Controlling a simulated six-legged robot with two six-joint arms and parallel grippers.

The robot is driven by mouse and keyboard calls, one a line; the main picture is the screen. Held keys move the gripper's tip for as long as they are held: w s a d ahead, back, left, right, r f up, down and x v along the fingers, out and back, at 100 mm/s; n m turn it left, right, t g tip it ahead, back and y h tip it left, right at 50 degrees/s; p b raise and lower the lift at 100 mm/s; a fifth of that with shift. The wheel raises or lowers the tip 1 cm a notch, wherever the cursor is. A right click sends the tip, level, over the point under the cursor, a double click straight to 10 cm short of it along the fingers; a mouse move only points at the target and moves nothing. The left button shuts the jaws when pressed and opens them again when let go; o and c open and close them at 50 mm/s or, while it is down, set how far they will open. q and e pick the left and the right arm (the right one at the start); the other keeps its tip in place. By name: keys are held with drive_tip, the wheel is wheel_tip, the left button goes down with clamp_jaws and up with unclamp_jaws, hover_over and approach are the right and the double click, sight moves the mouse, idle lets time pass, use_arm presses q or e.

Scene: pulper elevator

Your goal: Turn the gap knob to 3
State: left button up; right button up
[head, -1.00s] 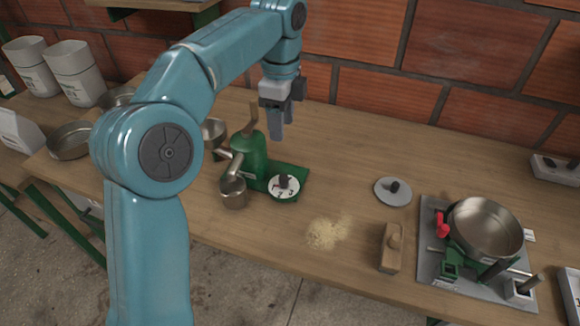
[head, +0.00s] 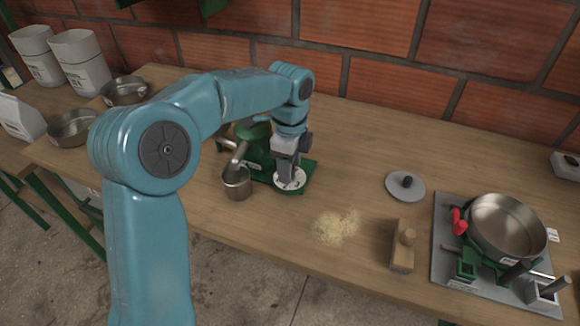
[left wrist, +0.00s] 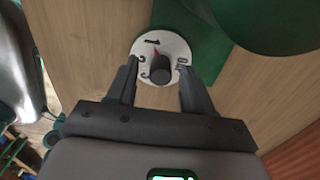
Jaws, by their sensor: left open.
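The gap knob (left wrist: 160,69) is a dark post in the middle of a white numbered dial (left wrist: 142,49). In the left wrist view a red pointer on the dial lies near the 1; other numerals are partly hidden. In the head view the white dial (head: 299,183) sits on the green base of the pulper (head: 257,147), and the knob is hidden behind my gripper. My left gripper (head: 287,172) is open above the dial, pointing down. In the left wrist view its fingers (left wrist: 158,70) stand either side of the knob, with gaps showing. My right gripper is not in view.
A metal cup (head: 237,184) stands left of the dial, under the pulper's spout. A pale grain pile (head: 337,226), a wooden block (head: 402,252) and a grey lid (head: 405,187) lie to the right. A scale with a pan (head: 506,229) is farther right.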

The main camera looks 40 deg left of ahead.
use_arm(q)
drive_tip(key=shift+f, duration=0.1)
clamp_jaws()
